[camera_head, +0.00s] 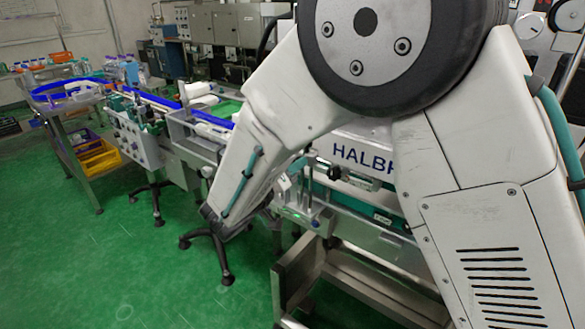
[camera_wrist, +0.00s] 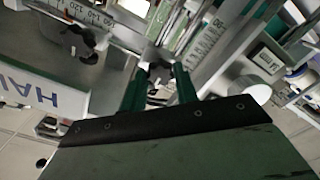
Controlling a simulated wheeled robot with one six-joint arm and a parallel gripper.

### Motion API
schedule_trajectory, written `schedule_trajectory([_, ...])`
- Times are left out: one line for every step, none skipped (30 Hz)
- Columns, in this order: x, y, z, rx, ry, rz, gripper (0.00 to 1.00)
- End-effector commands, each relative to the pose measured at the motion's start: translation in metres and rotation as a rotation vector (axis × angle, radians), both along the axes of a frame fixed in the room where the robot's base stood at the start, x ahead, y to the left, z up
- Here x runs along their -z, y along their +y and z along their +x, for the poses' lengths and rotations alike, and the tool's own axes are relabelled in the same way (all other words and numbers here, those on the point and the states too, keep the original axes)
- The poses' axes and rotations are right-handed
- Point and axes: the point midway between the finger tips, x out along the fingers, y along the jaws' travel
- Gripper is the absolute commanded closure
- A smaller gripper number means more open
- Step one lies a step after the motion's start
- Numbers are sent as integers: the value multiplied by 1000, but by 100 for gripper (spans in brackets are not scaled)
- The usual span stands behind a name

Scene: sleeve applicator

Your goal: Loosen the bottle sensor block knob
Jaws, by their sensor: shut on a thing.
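In the wrist view, my gripper (camera_wrist: 159,76) has two dark green fingers on either side of a small black knob (camera_wrist: 158,70). The fingers are closed on this knob, which sits by a metal rail and bracket. I take it as the sensor block knob, but the block itself is hard to make out. In the head view, my arm covers the middle and right, and I cannot make out my gripper there.
Another black knob (camera_wrist: 84,38) sits beside a numbered scale (camera_wrist: 88,14) at upper left in the wrist view. Green floor (camera_head: 100,260) is clear at lower left.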

Motion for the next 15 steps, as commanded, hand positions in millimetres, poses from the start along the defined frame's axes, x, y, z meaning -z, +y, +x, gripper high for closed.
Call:
schedule_trajectory([0,0,0,-1,12,-15,93])
schedule_trajectory([0,0,0,-1,22,-27,93])
schedule_trajectory([0,0,0,-1,36,-45,93])
schedule_trajectory([0,0,0,-1,48,-60,93])
schedule_trajectory([0,0,0,-1,61,-77,93])
schedule_trajectory([0,0,0,-1,79,-100,93])
schedule_trajectory([0,0,0,-1,93,-119,93])
schedule_trajectory([0,0,0,-1,109,-139,93])
schedule_trajectory([0,0,0,-1,131,-167,93])
schedule_trajectory([0,1,0,-1,148,-189,93])
schedule_trajectory([0,1,0,-1,165,-211,93])
schedule_trajectory([0,1,0,-1,189,-241,93])
schedule_trajectory([0,1,0,-1,207,-264,93])
schedule_trajectory([0,1,0,-1,224,-287,93])
schedule_trajectory([0,1,0,-1,247,-316,93])
